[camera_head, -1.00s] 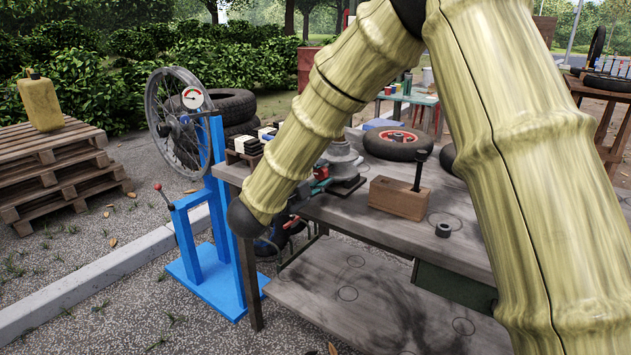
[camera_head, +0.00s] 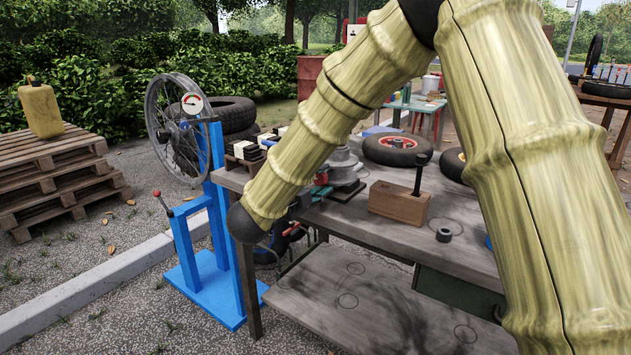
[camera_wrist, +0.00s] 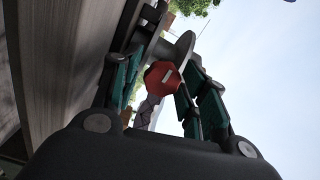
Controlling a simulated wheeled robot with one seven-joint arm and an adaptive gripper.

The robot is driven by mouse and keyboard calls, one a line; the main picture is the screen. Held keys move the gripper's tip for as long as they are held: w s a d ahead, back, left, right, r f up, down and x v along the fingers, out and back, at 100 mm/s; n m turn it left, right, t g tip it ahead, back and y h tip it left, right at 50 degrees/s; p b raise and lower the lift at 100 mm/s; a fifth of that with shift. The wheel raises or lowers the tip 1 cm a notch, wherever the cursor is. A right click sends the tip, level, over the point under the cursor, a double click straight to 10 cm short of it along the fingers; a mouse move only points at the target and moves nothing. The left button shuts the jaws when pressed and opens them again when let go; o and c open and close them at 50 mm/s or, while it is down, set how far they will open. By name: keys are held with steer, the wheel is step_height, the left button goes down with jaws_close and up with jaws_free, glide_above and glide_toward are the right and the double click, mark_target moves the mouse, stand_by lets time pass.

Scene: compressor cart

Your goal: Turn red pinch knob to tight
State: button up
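The red pinch knob (camera_wrist: 163,79) shows in the wrist view between my gripper's two teal-padded fingers, with a pale mark on its face. A grey round disc (camera_wrist: 182,47) lies just behind it. My gripper (camera_wrist: 157,82) is open around the knob. A gap shows between the left finger and the knob; the right finger is close to its right edge, and I cannot tell whether it touches. In the head view my arm hides most of the gripper and knob, near the workbench's (camera_head: 345,228) left end.
A wooden block (camera_head: 398,203) with an upright black-handled tool and a small black ring (camera_head: 444,235) sit on the bench. A red-hubbed wheel (camera_head: 395,148) lies behind them. A blue stand (camera_head: 217,225) with a spoked wheel (camera_head: 178,115) and gauge stands left of the bench.

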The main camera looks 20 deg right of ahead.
steer(key=shift+a+r, duration=0.1)
steer(key=shift+a, duration=0.1)
steer(key=v, duration=1.2)
